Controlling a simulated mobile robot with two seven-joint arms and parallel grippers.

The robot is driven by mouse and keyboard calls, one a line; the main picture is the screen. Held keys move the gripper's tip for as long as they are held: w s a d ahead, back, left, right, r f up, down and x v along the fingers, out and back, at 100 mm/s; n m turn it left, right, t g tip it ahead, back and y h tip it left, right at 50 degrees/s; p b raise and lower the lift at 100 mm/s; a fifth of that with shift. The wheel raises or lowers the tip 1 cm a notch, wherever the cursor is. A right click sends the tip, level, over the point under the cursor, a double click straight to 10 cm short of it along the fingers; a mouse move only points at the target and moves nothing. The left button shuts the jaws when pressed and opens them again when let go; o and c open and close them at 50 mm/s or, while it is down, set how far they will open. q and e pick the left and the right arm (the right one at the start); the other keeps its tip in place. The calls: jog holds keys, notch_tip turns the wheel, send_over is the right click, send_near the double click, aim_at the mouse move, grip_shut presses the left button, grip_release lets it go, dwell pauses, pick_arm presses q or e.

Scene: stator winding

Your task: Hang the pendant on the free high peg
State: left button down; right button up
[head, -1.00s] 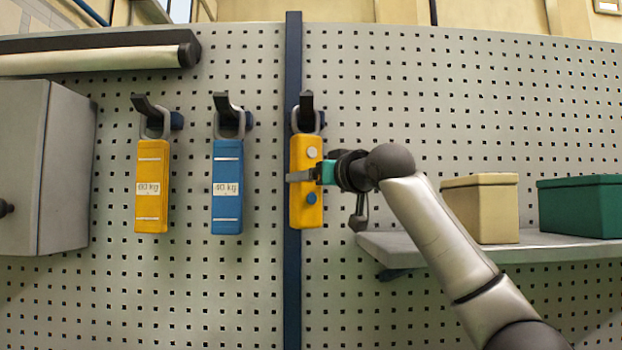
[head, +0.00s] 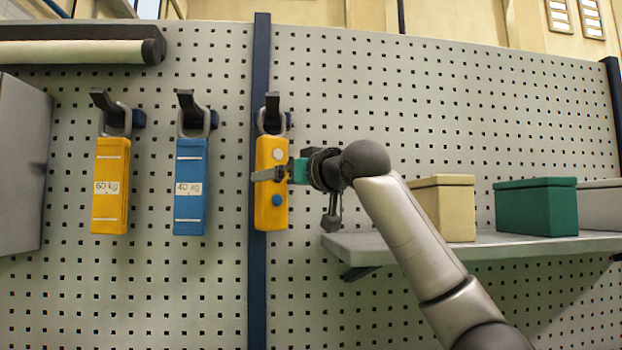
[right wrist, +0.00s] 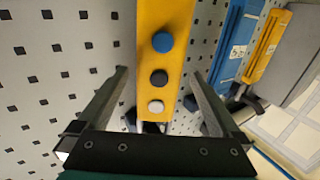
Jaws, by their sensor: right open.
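The pendant (head: 271,215) is a yellow box with round buttons, and it hangs upright by its grey loop from the black peg (head: 272,103) on the dark blue post. My right gripper (head: 267,174) reaches it from the right at mid-height. In the right wrist view the open fingers (right wrist: 160,74) stand on either side of the pendant (right wrist: 166,18), with gaps visible. Blue, black and white buttons show between them. A yellow 60 kg block (head: 110,210) and a blue 40 kg block (head: 189,212) hang on two pegs to the left. My left gripper is out of view.
A grey cabinet (head: 20,165) is at the far left.

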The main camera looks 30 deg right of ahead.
jog(key=s+b, duration=0.4)
jog(key=s, duration=0.9)
jog(key=shift+d, duration=0.45)
